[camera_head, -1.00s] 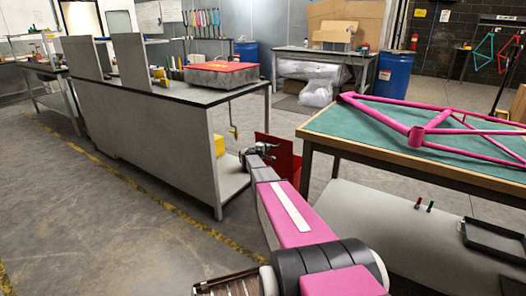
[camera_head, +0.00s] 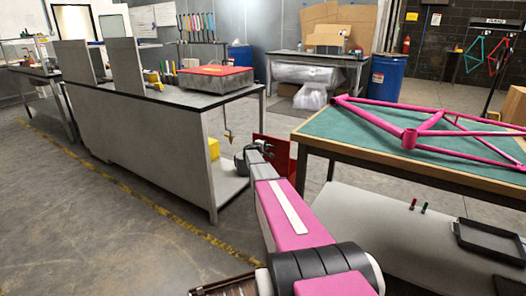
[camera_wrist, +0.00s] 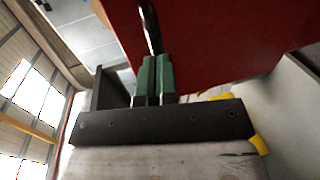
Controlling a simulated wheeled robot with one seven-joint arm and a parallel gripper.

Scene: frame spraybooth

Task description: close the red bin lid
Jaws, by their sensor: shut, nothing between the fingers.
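A red panel (camera_head: 290,163), which looks like the red bin lid, stands steeply raised between the grey workbench and the frame table. The rest of the bin is hidden or too small to tell. My gripper (camera_head: 262,148) is right at the panel, on its near side. In the wrist view the red panel (camera_wrist: 225,40) fills the upper right, just beyond the fingertips. The green fingers (camera_wrist: 155,75) are shut together and hold nothing. A thin dark bar (camera_wrist: 150,28) shows just past the fingertips; I cannot tell whether they touch.
The grey workbench (camera_head: 155,120) stands to the left, with a red-topped metal box (camera_head: 215,77) on it. The frame table (camera_head: 345,150) with a pink bicycle frame (camera_head: 410,138) is close on the right. A blue barrel (camera_head: 386,78) stands behind. The floor front left is clear.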

